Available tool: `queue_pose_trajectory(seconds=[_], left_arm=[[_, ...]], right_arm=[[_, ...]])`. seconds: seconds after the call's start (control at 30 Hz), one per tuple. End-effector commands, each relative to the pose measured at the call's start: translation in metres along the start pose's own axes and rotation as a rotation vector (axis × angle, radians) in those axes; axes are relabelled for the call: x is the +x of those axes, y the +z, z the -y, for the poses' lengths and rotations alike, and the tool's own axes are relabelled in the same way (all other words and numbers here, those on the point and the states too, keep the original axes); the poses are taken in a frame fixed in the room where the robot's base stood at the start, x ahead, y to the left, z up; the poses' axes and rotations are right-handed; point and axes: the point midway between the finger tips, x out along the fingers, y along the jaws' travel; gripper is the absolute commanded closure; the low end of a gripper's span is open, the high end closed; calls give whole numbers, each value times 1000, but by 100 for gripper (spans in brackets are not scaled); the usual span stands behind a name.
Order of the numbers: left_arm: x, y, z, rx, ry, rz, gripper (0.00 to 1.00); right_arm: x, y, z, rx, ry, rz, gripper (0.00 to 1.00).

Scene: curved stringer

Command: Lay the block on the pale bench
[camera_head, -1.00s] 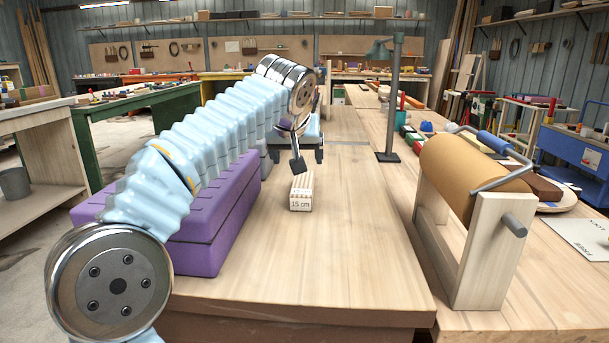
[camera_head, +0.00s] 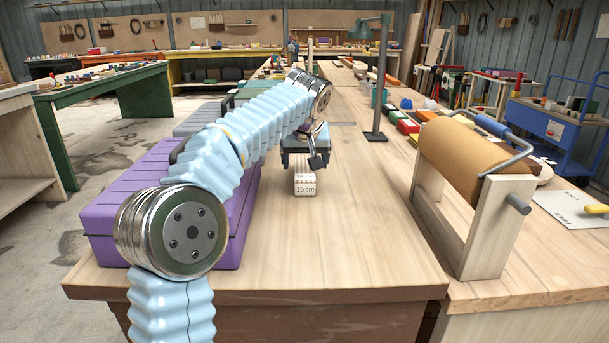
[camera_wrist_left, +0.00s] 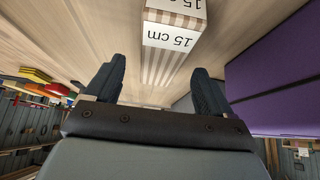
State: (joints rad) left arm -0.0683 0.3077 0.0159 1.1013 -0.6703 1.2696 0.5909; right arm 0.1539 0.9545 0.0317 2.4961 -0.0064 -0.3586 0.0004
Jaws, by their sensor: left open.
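A small striped block (camera_head: 305,187) marked "15 cm" stands on the pale wooden bench (camera_head: 340,240), its labelled face toward me. My left gripper (camera_head: 304,162) is just above and behind the block in the head view. Whether a finger touches the block is unclear. My right gripper is not in view.
A purple case (camera_head: 240,215) lies along the bench's left side, under my arm. A paper roll on a wooden stand (camera_head: 490,235) is at the right. A green lamp (camera_head: 379,90) stands behind. The bench front and middle are clear.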

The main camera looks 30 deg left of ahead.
Motion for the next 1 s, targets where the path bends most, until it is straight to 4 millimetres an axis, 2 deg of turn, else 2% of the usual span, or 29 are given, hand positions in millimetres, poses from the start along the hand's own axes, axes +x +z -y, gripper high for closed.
queue_pose_trajectory(seconds=[0.1, 0.23, 0.53, 0.9, 0.97, 1.0], left_arm=[[22, 0, 1, 0, -3, 4, 17], [38, 0, 1, 0, -1, 2, 17], [44, 0, 1, 0, 0, 0, 18], [43, 0, 1, 0, 0, 0, 75], [43, -1, 1, 0, 0, -1, 84], [43, -1, 1, 0, 0, -1, 84]], right_arm=[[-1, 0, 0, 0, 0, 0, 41], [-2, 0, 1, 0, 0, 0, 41], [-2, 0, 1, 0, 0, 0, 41], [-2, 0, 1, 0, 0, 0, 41], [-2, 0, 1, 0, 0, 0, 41], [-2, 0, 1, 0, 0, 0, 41]])
